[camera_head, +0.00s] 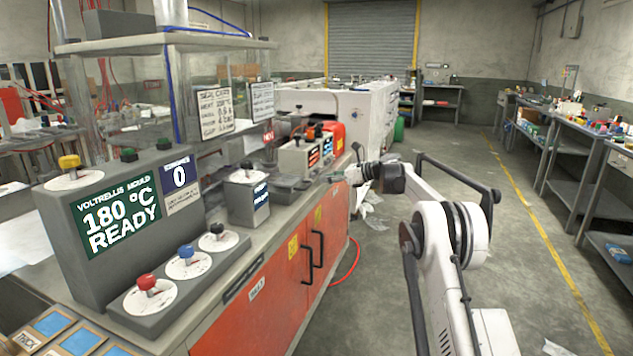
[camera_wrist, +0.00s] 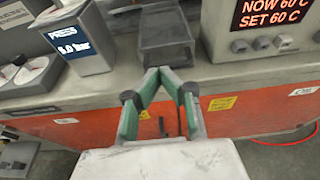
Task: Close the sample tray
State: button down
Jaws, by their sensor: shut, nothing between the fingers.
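A dark grey open-topped tray (camera_wrist: 166,22), which looks like the sample tray, sits at the bench's front edge in the wrist view. Its front face points towards my gripper (camera_wrist: 158,73). My gripper's green-padded fingertips meet in a point just in front of and below that face. They appear close to it, but I cannot tell whether they touch. Nothing is between the fingers. In the head view my gripper (camera_head: 350,175) is beside the bench edge, and a flat grey part (camera_head: 290,184) there may be the same tray. How far the tray stands out is unclear.
A press display box (camera_wrist: 78,38) stands left of the tray, and a heater unit reading 60 C (camera_wrist: 270,22) stands right. Orange cabinet doors (camera_head: 290,275) with black handles lie below. A red hose (camera_head: 347,262) hangs near the floor.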

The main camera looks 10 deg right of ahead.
aim_at(297, 183)
jog(key=b+x, duration=0.1)
jog(key=x, duration=0.8)
